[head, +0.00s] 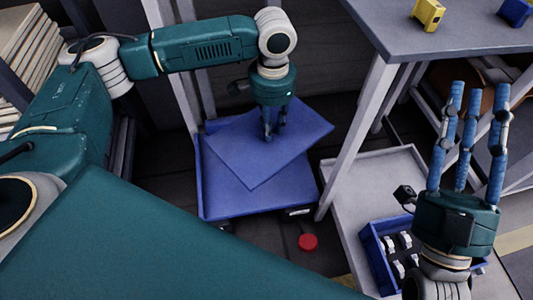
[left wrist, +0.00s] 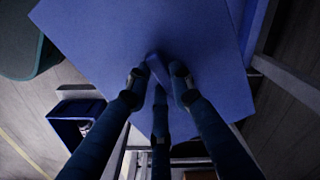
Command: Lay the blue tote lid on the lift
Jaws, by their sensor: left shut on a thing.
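The blue tote lid (head: 290,118) is a flat square panel. It lies skewed over a larger blue surface (head: 225,205), which seems to be the lift top; whether they touch I cannot tell. My left gripper (head: 273,133) points down at the lid's middle. In the left wrist view the lid (left wrist: 110,35) fills much of the picture, and my left gripper (left wrist: 157,75) is shut on its small raised handle (left wrist: 156,66). My right gripper (head: 478,92) points up at the right, its fingers apart and empty.
A red button (head: 308,242) is on the floor in front of the lift. A grey table (head: 460,35) with a yellow block (head: 428,14) stands at the back right. A blue bin (head: 373,250) with several light parts sits on a pale low shelf (head: 345,195).

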